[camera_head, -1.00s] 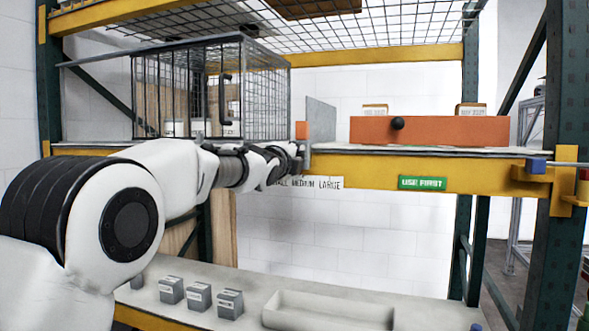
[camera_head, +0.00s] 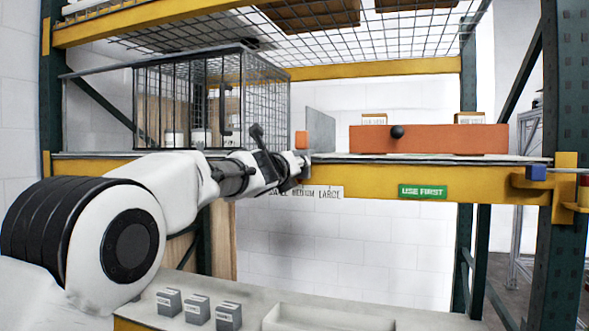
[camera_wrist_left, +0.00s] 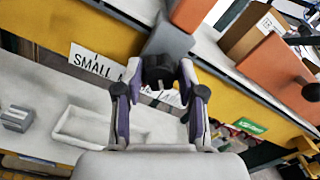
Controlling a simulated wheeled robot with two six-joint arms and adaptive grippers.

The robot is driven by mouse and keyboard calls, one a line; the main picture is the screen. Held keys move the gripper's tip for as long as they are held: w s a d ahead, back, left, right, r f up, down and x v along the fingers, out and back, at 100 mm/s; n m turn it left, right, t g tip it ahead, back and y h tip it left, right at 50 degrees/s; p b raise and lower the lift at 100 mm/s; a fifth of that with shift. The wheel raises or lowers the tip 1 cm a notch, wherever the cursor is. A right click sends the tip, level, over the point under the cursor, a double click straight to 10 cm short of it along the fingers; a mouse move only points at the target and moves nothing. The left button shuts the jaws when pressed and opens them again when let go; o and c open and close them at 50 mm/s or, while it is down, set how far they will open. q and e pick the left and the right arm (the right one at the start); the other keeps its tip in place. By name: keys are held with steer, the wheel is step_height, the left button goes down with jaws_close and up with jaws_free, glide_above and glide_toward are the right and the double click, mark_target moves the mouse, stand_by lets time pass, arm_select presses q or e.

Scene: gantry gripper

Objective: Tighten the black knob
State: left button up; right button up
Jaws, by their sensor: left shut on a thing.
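My left gripper (camera_head: 298,167) is at the front edge of the yellow shelf beam, beside the grey divider plate (camera_head: 320,131). In the left wrist view its two fingers (camera_wrist_left: 158,84) are closed around the black knob (camera_wrist_left: 158,68). The knob sits at the front of a grey bracket (camera_wrist_left: 168,40) by the beam edge. In the head view the knob is hidden behind the gripper. My right gripper is in neither view.
An orange bin (camera_head: 440,140) with a black ball handle (camera_head: 397,131) stands on the shelf to the right. A wire cage (camera_head: 215,95) stands left. Below are small grey boxes (camera_head: 197,309) and a shallow tray (camera_head: 330,318).

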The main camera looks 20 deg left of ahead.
arm_select(q)
steer(key=shift+f+m, duration=0.1)
steer(key=shift+m, duration=0.3)
steer(key=o, duration=1.1)
steer(key=shift+o, duration=0.2)
